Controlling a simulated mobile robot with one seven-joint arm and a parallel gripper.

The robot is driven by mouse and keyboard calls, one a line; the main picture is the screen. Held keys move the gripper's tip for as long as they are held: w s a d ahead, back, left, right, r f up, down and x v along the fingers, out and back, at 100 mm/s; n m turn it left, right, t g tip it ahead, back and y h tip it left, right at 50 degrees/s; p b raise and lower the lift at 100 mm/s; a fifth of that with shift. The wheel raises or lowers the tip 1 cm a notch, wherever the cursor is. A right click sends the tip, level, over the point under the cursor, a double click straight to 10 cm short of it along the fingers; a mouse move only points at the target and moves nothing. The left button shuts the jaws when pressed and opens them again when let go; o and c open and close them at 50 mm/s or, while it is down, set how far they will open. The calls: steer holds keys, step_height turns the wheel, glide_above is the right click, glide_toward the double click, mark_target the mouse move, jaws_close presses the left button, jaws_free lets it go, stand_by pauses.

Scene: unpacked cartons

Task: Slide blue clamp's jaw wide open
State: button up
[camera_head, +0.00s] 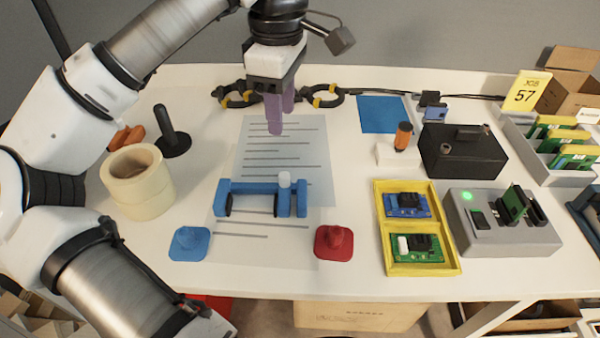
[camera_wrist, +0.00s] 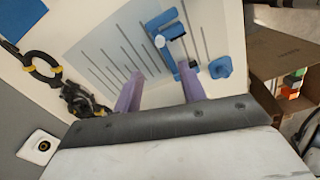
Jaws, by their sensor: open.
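The blue clamp (camera_head: 252,188) lies on printed paper sheets near the front middle of the table. One jaw (camera_head: 223,203) is at its left end. A jaw with a white knob (camera_head: 284,181) sits close to its right end. In the wrist view the clamp (camera_wrist: 178,32) shows beyond my fingertips, with part of it hidden by the right finger. My gripper (camera_head: 280,122), with purple fingers, is open and empty above the paper, behind and above the clamp and apart from it. Both fingers show spread in the wrist view (camera_wrist: 158,85).
A blue knobbed block (camera_head: 189,243) and a red one (camera_head: 333,242) stand in front of the clamp. A tape roll (camera_head: 138,183) stands left. A yellow tray (camera_head: 450,262) and grey box (camera_head: 515,245) are right. Black-and-yellow rings (camera_head: 323,96) lie behind.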

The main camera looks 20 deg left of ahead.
mark_target(285, 175)
step_height(285, 175, down, 14)
steer(key=b, duration=1.1)
steer(key=shift+r, duration=0.25)
jaws_close()
steer(key=shift+r, duration=0.1)
